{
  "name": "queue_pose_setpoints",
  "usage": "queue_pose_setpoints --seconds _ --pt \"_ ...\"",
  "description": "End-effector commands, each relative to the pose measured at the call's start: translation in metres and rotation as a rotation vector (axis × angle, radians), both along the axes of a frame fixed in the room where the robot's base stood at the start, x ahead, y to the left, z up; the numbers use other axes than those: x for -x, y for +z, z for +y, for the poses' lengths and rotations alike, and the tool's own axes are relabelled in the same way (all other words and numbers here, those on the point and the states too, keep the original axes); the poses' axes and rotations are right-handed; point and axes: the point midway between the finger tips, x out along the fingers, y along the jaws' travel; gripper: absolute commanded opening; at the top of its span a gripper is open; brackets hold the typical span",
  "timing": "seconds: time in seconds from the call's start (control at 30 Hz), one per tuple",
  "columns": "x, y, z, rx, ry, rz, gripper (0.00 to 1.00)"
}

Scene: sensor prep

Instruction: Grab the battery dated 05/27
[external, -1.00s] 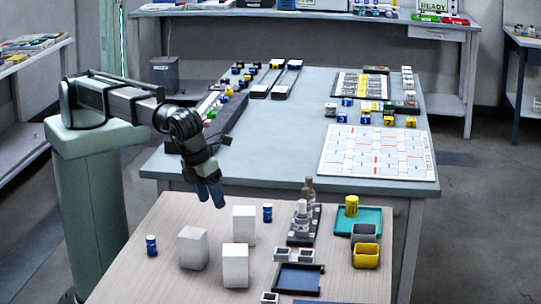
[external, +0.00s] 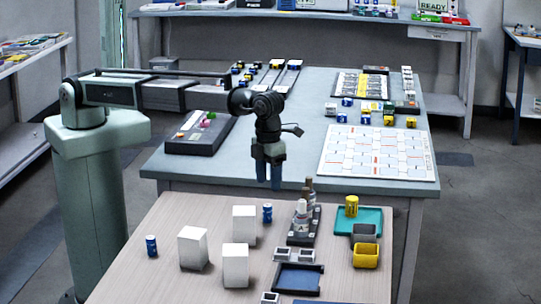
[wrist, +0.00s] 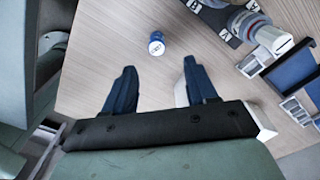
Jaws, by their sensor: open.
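Small blue cylinders that look like batteries stand on the wooden table. One blue battery (external: 267,213) is near the back edge, right of the white blocks; another blue battery (external: 151,246) is at the left. A yellow cylinder (external: 351,206) stands in a teal tray at the right. No date is readable on any of them. My gripper (external: 268,184) points down above the back blue battery, apart from it. In the wrist view, a blue battery with a white-marked top (wrist: 156,44) shows beyond and between my open, empty fingertips (wrist: 160,66).
Several white blocks (external: 235,264) stand left and in front of the back battery. A dark rack (external: 304,226) with bottles stands close to its right. Grey (external: 364,233) and yellow (external: 366,255) bins are farther right. The grey table (external: 300,150) lies behind.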

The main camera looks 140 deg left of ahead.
Motion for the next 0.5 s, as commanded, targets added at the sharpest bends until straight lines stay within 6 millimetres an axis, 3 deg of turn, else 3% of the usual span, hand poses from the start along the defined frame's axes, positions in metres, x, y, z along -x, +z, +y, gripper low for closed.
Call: queue_pose_setpoints --seconds 0.23,0.5 --pt "0.000 -0.038 0.000 -0.001 0.001 0.000 0.57" --pt "0.000 -0.050 0.000 -0.001 0.001 0.000 0.57"
